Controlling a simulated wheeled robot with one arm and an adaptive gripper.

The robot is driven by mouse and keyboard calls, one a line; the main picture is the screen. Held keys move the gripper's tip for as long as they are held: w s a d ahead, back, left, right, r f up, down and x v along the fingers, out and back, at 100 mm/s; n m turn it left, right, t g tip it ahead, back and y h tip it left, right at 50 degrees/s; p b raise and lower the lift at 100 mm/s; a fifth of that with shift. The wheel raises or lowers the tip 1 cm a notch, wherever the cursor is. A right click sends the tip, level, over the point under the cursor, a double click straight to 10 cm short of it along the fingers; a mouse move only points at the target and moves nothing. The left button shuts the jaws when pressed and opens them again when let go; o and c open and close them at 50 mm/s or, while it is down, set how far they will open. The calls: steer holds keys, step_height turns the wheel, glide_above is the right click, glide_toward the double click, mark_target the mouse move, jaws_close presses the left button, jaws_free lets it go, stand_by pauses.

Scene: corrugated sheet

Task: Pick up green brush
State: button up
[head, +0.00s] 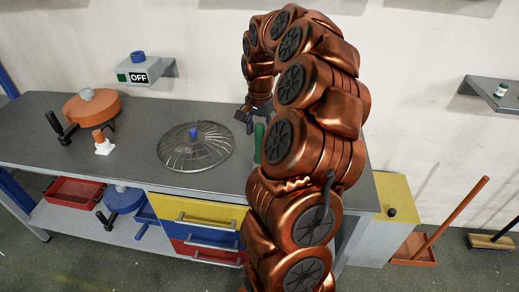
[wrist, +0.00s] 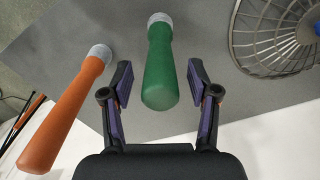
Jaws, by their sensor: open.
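The green brush (wrist: 160,70) shows in the wrist view as a thick green handle with a grey end at the top. It stands out between the two fingers of my gripper (wrist: 160,84), with a gap on each side. My gripper is open and holds nothing. In the head view the green brush (head: 259,143) shows as a green upright piece on the workbench, partly hidden by my arm.
An orange-handled brush (wrist: 66,115) is left of the green one in the wrist view. A wire fan cover (head: 194,147) lies on the dark workbench (head: 40,115). An orange pot (head: 92,107) and a small white item with an orange top (head: 103,146) stand further left.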

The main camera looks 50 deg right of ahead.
mark_target(260, 149)
steer(key=shift+f, duration=1.15)
jaws_close()
